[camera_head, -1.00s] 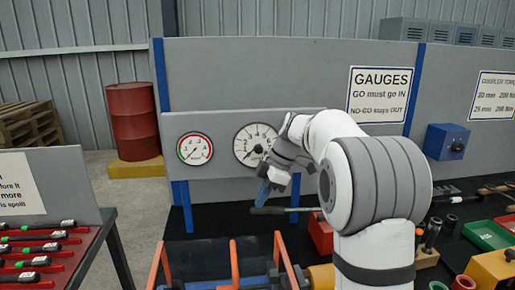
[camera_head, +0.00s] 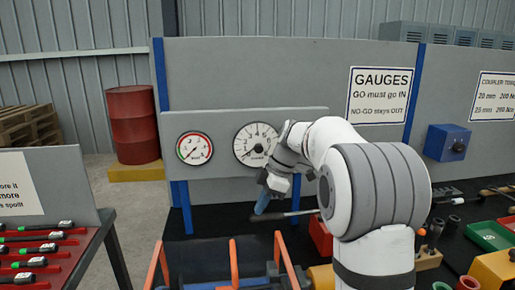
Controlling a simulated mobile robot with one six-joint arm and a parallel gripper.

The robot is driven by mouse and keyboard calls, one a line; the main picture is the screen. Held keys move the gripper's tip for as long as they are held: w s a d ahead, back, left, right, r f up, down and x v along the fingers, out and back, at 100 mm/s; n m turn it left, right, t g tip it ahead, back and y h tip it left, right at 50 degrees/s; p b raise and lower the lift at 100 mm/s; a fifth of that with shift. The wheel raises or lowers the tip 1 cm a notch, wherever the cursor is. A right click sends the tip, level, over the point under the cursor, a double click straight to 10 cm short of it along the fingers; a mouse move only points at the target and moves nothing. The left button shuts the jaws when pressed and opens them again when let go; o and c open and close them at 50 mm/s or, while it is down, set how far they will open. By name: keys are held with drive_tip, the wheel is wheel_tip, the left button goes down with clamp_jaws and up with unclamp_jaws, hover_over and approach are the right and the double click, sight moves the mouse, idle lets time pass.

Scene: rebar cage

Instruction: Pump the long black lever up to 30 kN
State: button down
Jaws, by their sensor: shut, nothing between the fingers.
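The long black lever (camera_head: 290,214) runs out to the left from behind my arm, with its thick grip end at the left. It tilts slightly down toward that end. My gripper (camera_head: 262,206) is shut, its blue fingers pointing down at the lever near the grip. The fingertips overlap the lever in the picture and appear to touch it from above. The white dial gauge (camera_head: 256,145) is on the grey panel behind; its dark needle points to the lower left, in the low part of the scale. The lever's right end is hidden by my arm.
A smaller gauge with a red and green rim (camera_head: 195,148) sits left of the dial. Orange uprights (camera_head: 234,263) stand in front, below the lever. A red block (camera_head: 320,236) is right of the grip. Bins and tools crowd the right side.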

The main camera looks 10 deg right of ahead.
drive_tip(key=a+p+v, duration=0.1)
drive_tip(key=p+v, duration=0.6)
drive_tip(key=v, duration=0.3)
drive_tip(key=shift+a+r, duration=0.2)
drive_tip(key=shift+r, duration=0.3)
